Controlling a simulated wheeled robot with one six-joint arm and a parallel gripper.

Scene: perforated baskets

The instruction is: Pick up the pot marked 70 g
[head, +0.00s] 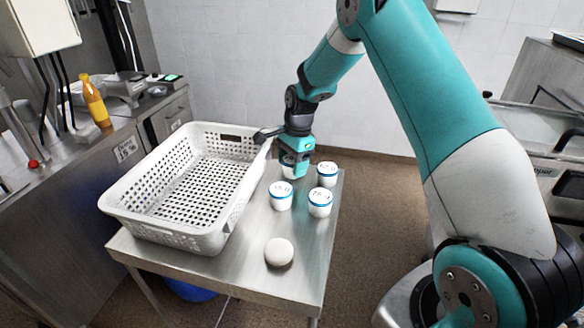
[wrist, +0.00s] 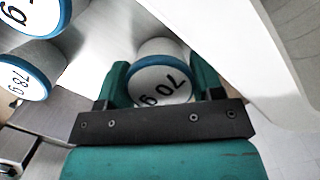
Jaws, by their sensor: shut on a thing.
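The pot marked 70 g (wrist: 160,82) is white with a blue band and sits between the fingers of my gripper (wrist: 163,88) in the wrist view. My gripper is shut on it. In the head view my gripper (head: 297,170) is over the back of the steel table, and the held pot (head: 287,168) shows partly behind it. I cannot tell whether the pot touches the table. Another pot (wrist: 24,78), which reads 78 g, stands to the left in the wrist view, with one more pot above it, its number cut off.
A white perforated basket (head: 222,225) stands on the table (head: 245,262), close left of my gripper. Three more pots (head: 327,174), (head: 281,196), (head: 319,203) stand to the right and in front. A round white object (head: 279,252) lies near the table's front.

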